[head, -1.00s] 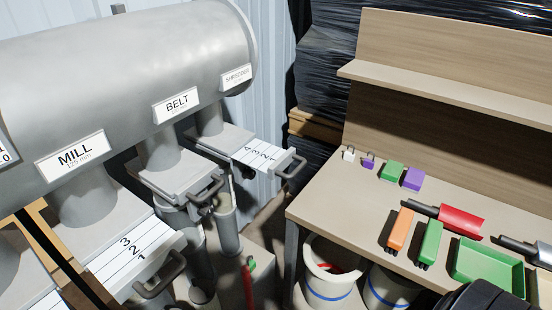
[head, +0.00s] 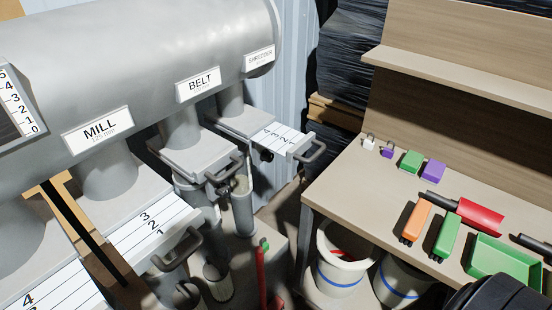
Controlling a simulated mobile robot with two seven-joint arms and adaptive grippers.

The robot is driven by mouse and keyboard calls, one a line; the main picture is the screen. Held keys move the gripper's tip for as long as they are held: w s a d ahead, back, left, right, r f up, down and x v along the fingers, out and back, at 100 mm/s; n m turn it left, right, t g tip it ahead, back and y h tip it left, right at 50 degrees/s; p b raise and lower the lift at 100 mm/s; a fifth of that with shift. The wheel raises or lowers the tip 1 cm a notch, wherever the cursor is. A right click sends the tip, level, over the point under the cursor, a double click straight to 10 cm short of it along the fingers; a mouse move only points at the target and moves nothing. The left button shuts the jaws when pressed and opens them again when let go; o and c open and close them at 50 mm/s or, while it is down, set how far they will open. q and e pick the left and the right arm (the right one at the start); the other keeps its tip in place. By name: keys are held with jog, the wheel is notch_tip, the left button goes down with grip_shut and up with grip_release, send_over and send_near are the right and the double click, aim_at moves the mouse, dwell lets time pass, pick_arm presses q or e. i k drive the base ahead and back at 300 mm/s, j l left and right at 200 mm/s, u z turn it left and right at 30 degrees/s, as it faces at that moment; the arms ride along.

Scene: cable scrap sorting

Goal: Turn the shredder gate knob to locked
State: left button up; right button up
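The shredder gate (head: 284,139) is a white slide plate with numbered lines and a grey handle (head: 312,150), sticking out under the duct outlet labelled SHREDDER (head: 260,58). A small dark knob (head: 266,156) shows at the near side of this gate, below the plate. It is too small to tell which way it is turned. Neither of my grippers is clearly in view, and nothing touches the gate or its knob.
The belt gate (head: 190,158) and the mill gate (head: 150,235), with its plate pulled out, stand nearer on the left. A workbench (head: 335,190) on the right holds padlocks, coloured blocks, a red scoop (head: 478,216) and a green tray (head: 497,262). White bins (head: 340,268) stand beneath it.

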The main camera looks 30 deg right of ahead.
aim_at(268, 156)
jog(key=i+l+z, duration=0.1)
jog(key=l+z, duration=0.2)
jog(key=z, duration=0.2)
jog(key=i+l+z, duration=0.15)
jog(key=z, duration=0.35)
jog(key=i+l+z, duration=0.25)
jog(key=z, duration=0.25)
